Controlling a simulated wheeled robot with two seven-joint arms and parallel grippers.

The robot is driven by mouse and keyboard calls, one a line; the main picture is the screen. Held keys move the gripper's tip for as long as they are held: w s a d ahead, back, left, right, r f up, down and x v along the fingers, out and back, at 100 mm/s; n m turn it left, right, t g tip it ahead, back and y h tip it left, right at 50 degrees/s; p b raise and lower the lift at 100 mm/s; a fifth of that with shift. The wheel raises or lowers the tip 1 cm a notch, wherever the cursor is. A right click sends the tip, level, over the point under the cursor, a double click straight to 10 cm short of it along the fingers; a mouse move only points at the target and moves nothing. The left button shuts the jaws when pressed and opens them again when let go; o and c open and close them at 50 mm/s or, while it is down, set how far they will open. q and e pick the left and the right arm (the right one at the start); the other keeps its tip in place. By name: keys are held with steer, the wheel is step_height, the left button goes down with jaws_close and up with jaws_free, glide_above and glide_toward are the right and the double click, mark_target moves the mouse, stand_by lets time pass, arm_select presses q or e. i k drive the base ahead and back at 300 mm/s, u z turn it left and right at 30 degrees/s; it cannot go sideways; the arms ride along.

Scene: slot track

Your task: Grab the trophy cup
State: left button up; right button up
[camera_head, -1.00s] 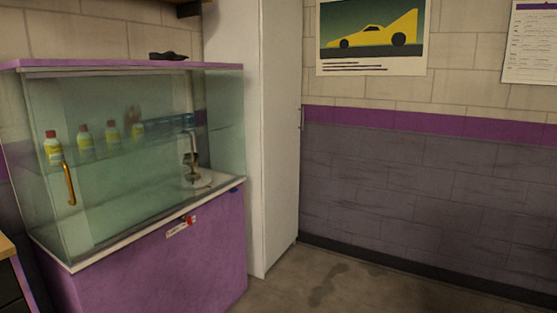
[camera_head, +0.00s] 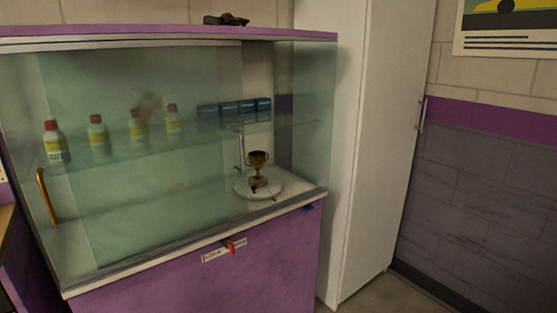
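A small gold trophy cup (camera_head: 257,168) stands upright inside a glass display case, at its lower right. It is on a round white plate (camera_head: 270,191) with a thin upright post behind it. The case's glass front (camera_head: 140,210) is between me and the cup and looks closed. A gold handle (camera_head: 47,196) is at the left of the glass. Neither of my grippers is in view.
The case has a purple base (camera_head: 200,285) and purple top (camera_head: 150,32). Several red-capped bottles (camera_head: 97,136) and blue boxes (camera_head: 235,109) are on its glass shelf. A dark object (camera_head: 226,19) lies on top. A tall white cabinet (camera_head: 365,140) stands right of the case.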

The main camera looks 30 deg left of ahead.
mark_target(256, 158)
steer(key=u, duration=0.7)
steer(key=i, duration=1.1)
steer(key=u, duration=1.15)
